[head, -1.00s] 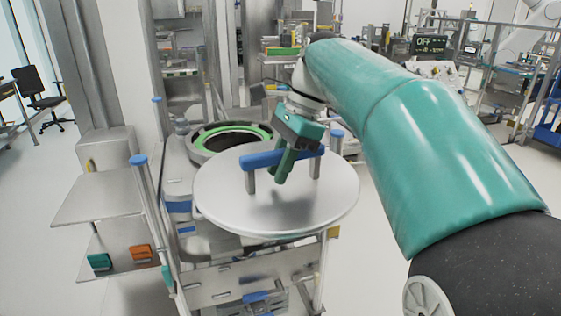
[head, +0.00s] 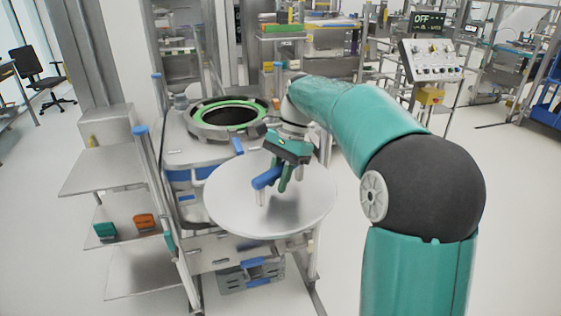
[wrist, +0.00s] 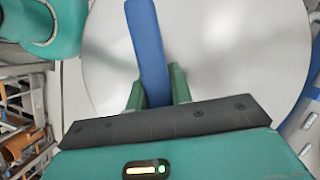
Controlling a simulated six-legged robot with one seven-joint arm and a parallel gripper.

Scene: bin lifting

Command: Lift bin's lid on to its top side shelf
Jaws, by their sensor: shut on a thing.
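The bin's lid (head: 300,215) is a round grey metal disc with a raised blue handle (head: 264,179). My gripper (head: 284,184) is shut on the handle and holds the lid in front of the bin, slightly tilted. In the wrist view the green fingers (wrist: 157,90) sit on either side of the blue handle (wrist: 146,45), with the lid (wrist: 215,50) behind it. The bin (head: 205,133) has a round dark opening with a green ring, now uncovered. The side shelf (head: 100,170) is a flat grey plate at the left. The lid hides part of the bin's front.
A blue-capped post (head: 141,130) stands between the side shelf and the lid. Lower shelves hold a teal box (head: 105,231) and an orange box (head: 145,222). A control panel (head: 430,60) stands at the back right. The top shelf surface is clear.

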